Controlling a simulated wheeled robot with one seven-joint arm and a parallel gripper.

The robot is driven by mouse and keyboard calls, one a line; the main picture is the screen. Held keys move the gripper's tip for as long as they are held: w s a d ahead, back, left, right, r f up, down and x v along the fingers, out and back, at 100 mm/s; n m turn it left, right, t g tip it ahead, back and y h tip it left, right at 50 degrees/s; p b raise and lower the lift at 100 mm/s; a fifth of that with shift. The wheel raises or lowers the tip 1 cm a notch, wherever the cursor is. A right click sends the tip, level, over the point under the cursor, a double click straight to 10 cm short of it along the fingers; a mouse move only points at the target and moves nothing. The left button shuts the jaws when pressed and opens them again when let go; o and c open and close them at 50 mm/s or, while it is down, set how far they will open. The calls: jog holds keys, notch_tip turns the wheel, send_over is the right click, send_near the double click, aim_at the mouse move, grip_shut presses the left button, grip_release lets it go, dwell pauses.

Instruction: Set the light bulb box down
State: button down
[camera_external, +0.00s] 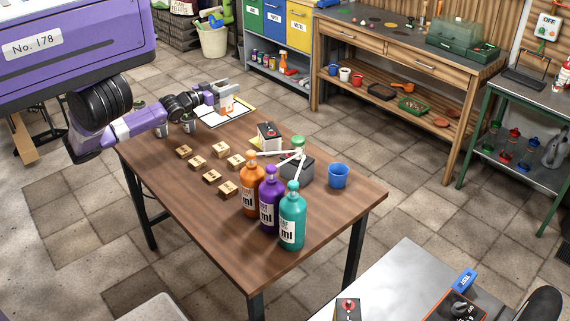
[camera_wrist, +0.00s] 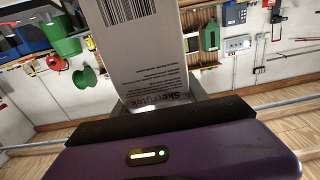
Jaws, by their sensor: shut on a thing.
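My gripper (camera_external: 224,93) is at the far left end of the wooden table (camera_external: 325,208) in the external view. It is shut on the light bulb box (camera_external: 228,106), a small white and orange box. The box is in front of a clipboard (camera_external: 208,119) with white paper in this view; I cannot tell whether it touches anything below. In the wrist view the box (camera_wrist: 145,52) stands between the fingers, showing a pale face with a barcode and small print. Its top is cut off by the frame.
Several small wooden blocks (camera_external: 222,150) lie mid-table. Orange (camera_external: 251,192), purple (camera_external: 268,205) and teal (camera_external: 291,222) bottles stand near the front edge. A blue cup (camera_external: 338,175) and a dark box with a white-armed device (camera_external: 297,165) stand at right.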

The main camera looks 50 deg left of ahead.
aim_at(222, 99)
notch_tip(222, 99, down, 12)
jog(key=shift+r, duration=0.2)
dwell(0.4)
jog(key=shift+f, duration=0.2)
jog(key=c, duration=0.6)
grip_release()
jog(key=shift+r, duration=0.15)
jog(key=s+r, duration=0.1)
jog(key=r, duration=0.1)
jog(key=s+r, duration=0.1)
jog(key=r, duration=0.1)
jog(key=s+r, duration=0.1)
jog(key=r, duration=0.2)
